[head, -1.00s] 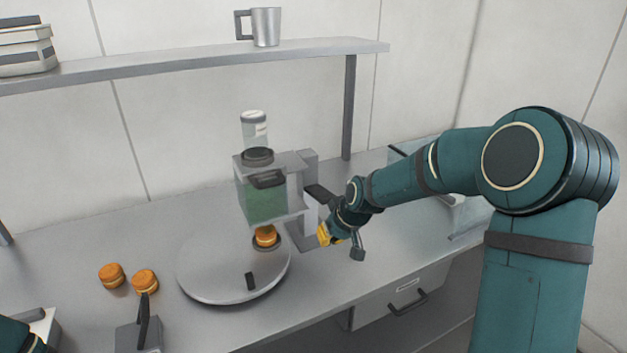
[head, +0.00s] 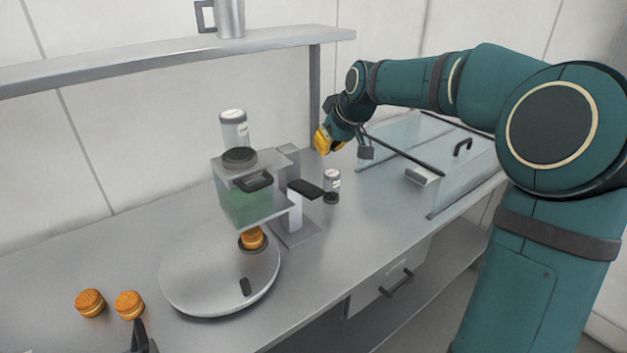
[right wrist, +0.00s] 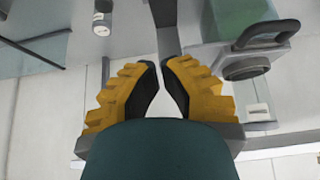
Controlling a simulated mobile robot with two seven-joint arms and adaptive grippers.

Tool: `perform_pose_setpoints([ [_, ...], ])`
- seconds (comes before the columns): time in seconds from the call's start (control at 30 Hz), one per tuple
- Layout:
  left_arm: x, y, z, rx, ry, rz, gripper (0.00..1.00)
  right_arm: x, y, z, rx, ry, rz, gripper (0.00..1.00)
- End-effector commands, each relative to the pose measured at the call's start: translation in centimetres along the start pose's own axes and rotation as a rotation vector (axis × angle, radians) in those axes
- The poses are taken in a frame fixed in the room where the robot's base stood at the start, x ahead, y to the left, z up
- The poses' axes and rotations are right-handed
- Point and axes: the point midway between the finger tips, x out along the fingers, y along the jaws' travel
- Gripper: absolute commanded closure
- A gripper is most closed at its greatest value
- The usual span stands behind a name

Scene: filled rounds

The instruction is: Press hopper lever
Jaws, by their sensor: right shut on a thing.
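The hopper (head: 243,204) is a clear box with green filling and a white-capped jar (head: 234,128) above it. Its black lever (head: 305,189) sticks out on the right side. It also shows at the top of the right wrist view (right wrist: 162,12). An orange round (head: 253,237) sits under the hopper in a dark holder on the grey turntable (head: 190,284). My right gripper (head: 322,143), with yellow fingers, is above and behind the lever, apart from it. In the wrist view its fingertips (right wrist: 160,64) are nearly together, and I see nothing between them.
A small jar (head: 332,181) stands just right of the lever. A glass-walled case (head: 400,190) with a dark bar is further right. Two orange rounds (head: 90,303) lie at front left. A shelf (head: 180,50) with a metal mug (head: 230,18) runs behind.

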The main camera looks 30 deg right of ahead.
Motion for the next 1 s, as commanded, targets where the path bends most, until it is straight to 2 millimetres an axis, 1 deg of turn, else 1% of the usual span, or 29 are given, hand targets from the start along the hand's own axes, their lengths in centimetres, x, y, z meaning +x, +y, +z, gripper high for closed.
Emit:
perform_pose_setpoints([
  [0.17,0.0,0.0,0.0,0.000,0.000,0.000,1.00,0.2,0.0,0.0,0.000,-0.001,-0.001,1.00],
  [0.27,0.0,0.0,0.0,0.000,0.000,0.000,1.00,0.9,-0.1,0.1,0.000,-0.002,-0.002,1.00],
  [0.37,0.1,0.0,0.0,0.000,0.000,0.000,1.00,2.2,-0.1,0.1,0.000,-0.003,-0.002,1.00],
  [0.8,0.1,0.0,0.0,0.000,0.000,-0.001,1.00,10.6,-0.1,0.1,0.002,-0.004,-0.003,1.00],
  [0.9,0.2,-0.1,0.0,0.000,0.000,-0.001,1.00,11.5,-0.1,1.4,0.002,-0.003,-0.002,1.00],
  [1.0,0.3,-0.1,0.0,0.000,0.000,-0.001,1.00,12.2,0.0,2.2,0.001,-0.002,-0.001,1.00],
])
